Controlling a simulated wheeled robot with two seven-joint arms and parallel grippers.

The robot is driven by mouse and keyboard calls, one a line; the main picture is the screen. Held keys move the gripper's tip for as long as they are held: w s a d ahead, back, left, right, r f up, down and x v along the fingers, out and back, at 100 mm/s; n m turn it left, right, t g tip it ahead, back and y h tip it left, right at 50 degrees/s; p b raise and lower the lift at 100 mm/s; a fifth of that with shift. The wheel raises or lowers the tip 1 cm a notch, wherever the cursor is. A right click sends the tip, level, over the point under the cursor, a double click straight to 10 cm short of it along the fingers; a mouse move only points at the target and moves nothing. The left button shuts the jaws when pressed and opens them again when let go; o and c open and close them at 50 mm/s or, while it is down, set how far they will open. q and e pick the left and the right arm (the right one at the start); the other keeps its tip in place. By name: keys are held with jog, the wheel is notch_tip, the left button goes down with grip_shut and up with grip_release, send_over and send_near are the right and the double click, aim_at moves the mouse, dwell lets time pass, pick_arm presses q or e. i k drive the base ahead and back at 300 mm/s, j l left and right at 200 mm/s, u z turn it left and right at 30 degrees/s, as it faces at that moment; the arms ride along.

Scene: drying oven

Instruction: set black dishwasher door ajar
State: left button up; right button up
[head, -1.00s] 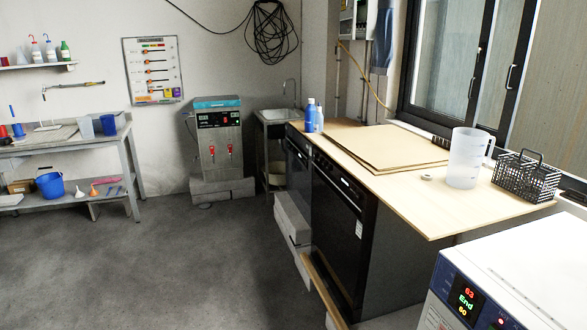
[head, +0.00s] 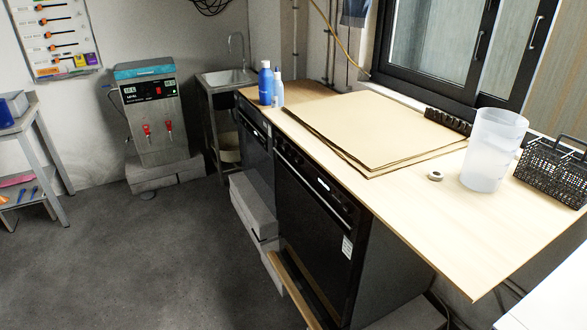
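The black dishwasher (head: 318,225) stands under the wooden worktop (head: 440,215), right of the middle in the head view. Its front faces left, with a control strip along the top and a white label near its right edge. The door looks shut, upright and flush with the front. A second black appliance (head: 254,142) stands farther back beside it under the same worktop. Neither of my grippers is in view.
Grey blocks (head: 253,215) and a wooden plank (head: 290,288) lie along the foot of the dishwasher. The grey floor (head: 150,260) to the left is clear. A jug (head: 492,150), black basket (head: 553,172) and cardboard sheets (head: 370,130) are on the worktop.

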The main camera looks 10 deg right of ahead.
aim_at(328, 245)
jog(key=i+u, duration=0.15)
jog(key=i, duration=0.4)
jog(key=i+l+u, duration=0.2)
jog(key=i, duration=0.35)
